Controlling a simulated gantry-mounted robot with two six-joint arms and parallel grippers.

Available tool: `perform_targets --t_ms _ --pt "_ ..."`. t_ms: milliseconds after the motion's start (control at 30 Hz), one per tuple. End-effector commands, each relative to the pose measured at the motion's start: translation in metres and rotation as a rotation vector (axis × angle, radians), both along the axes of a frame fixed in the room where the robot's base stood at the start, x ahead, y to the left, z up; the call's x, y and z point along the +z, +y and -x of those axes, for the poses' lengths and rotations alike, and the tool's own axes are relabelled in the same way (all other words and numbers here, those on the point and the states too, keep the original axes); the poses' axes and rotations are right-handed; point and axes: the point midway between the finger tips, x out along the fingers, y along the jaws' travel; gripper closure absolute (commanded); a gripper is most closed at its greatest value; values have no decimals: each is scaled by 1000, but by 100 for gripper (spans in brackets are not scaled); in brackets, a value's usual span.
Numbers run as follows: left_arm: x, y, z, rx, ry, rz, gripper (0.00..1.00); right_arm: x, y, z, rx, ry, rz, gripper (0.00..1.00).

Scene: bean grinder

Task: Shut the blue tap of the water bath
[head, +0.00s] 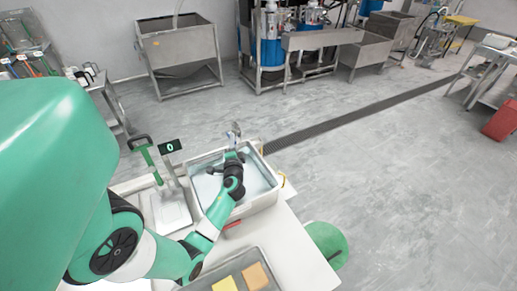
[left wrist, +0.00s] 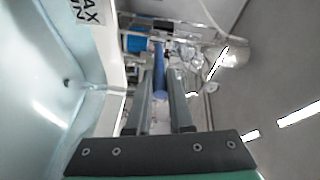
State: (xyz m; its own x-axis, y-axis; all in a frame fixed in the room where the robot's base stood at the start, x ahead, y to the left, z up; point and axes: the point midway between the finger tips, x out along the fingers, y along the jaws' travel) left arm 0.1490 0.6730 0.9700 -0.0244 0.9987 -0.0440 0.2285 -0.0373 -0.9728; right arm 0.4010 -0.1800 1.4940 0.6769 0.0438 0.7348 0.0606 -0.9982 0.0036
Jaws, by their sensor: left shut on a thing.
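The water bath (head: 262,180) is a pale rectangular basin on the white table, and water shows in it. Its wall fills the left of the left wrist view (left wrist: 45,90). A grey metal tap (head: 236,128) stands at the bath's far edge. In the left wrist view the blue tap handle (left wrist: 159,75) lies lengthwise between my two fingers. My left gripper (head: 236,152) reaches over the bath to the tap and is shut on the blue handle, also in the left wrist view (left wrist: 161,100). In the head view my gripper hides most of the handle. My right gripper is not in view.
Left of the bath stand a scale (head: 170,210) with a display reading 0 and a green-handled tool (head: 147,155). A tray (head: 205,285) with yellow and orange pads lies in front. A green round stool (head: 328,243) is at the right.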

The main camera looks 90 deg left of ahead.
Motion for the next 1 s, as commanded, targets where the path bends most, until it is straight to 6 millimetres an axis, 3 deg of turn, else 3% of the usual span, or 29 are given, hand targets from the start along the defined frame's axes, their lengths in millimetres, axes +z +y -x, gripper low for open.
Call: perform_targets --t_ms 467,500,533,867,1000 --pt "-2 1 3 5 4 -8 100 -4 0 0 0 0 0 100" --pt "-2 1 3 5 4 -8 73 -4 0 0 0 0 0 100" --pt "-2 1 3 5 4 -8 68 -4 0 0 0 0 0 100" --pt "-1 -2 2 4 4 -8 68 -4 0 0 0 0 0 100" --pt "-1 -19 1 0 5 -7 68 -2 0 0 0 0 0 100"
